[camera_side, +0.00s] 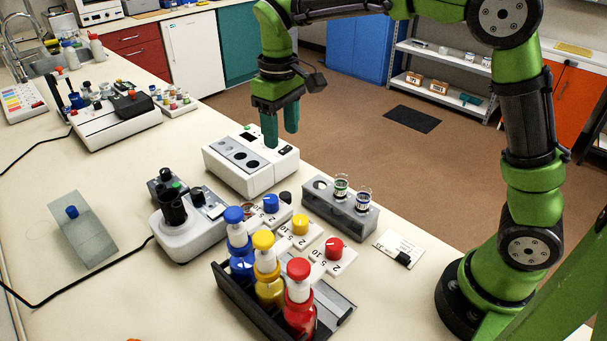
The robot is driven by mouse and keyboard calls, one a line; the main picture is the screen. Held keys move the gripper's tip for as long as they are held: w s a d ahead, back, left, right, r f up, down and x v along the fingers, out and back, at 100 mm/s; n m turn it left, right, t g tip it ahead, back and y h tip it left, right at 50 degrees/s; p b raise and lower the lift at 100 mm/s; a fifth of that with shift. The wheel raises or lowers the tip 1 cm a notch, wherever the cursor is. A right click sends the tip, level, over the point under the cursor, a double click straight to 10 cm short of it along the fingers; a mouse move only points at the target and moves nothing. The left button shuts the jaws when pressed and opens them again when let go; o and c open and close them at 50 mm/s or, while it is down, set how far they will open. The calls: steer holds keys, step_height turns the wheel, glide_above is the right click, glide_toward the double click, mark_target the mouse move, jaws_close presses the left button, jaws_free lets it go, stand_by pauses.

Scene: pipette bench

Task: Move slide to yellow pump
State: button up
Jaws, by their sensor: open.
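A small flat white piece with a black block on it, which looks like the slide (400,249), lies on the bench right of the grey vial rack. The yellow pump bottle (268,281) stands in a black holder (243,307) between a blue pump bottle (240,255) and a red pump bottle (299,308). My gripper (281,138) points down over the right part of a white device with round wells (248,162). Its two teal fingers are apart with nothing between them. It is away from both the slide and the yellow pump.
The grey rack (341,209) with two vials stands between my gripper and the slide. Blue, yellow (300,225) and red dial knobs sit behind the bottles. A microscope-like device (188,222) and a tilted translucent plate (83,230) are at left. Bare bench surrounds the slide.

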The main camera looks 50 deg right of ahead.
mark_target(285, 195)
step_height(285, 195, down, 16)
steer(key=shift+f, duration=0.1)
steer(key=shift+c, duration=0.3)
jaws_close()
stand_by(0.3)
